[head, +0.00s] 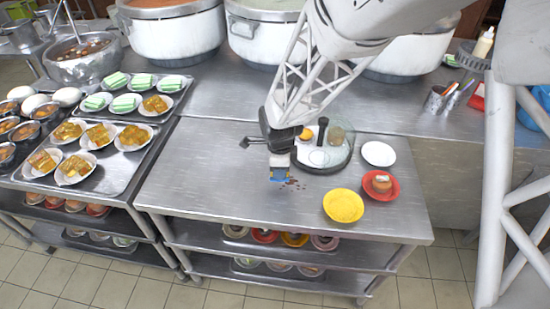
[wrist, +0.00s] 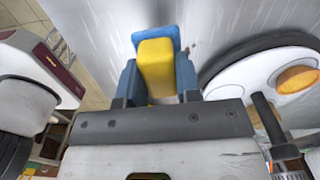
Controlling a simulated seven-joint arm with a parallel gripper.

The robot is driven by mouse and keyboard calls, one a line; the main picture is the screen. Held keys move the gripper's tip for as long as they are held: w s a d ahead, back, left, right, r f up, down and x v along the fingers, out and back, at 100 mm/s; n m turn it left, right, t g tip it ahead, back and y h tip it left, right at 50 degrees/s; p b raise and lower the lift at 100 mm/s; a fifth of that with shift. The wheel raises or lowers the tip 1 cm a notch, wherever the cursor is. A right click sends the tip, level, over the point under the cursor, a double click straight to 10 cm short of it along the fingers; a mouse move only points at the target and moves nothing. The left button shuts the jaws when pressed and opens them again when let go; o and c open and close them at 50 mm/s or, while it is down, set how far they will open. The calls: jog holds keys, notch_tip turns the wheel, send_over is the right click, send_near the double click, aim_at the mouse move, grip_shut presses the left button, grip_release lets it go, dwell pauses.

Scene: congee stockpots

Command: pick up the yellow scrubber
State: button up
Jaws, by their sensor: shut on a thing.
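The yellow scrubber (wrist: 157,68) has a yellow body and a blue end, and sits between the two blue fingers of my gripper (wrist: 157,82) in the wrist view. My gripper is shut on it. In the head view my gripper (head: 280,168) points down over the steel table (head: 200,185), left of the round clear tray. The scrubber is mostly hidden by the gripper there, and I cannot tell whether it touches the table. Small dark bits lie on the table beside the fingertips.
A round clear tray (head: 325,168) with several items stands close right of my gripper. A white plate (head: 379,154), a red plate (head: 394,190) and a yellow plate (head: 343,206) are farther right. Large stockpots (head: 170,35) line the back. Trays of food plates (head: 125,180) fill the left.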

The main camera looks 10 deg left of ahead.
jog(key=shift+s+d+r, duration=0.1)
jog(key=shift+s+d, duration=0.4)
jog(key=shift+s, duration=0.5)
jog(key=shift+s+d+r, duration=0.1)
jog(key=shift+s+d, duration=0.35)
jog(key=shift+s, duration=0.55)
jog(key=shift+s+d+r, duration=0.1)
jog(key=shift+s+d, duration=0.4)
jog(key=shift+s, duration=0.5)
jog(key=shift+o, duration=1.3)
jog(key=shift+c, duration=0.9)
jog(key=shift+w, duration=0.1)
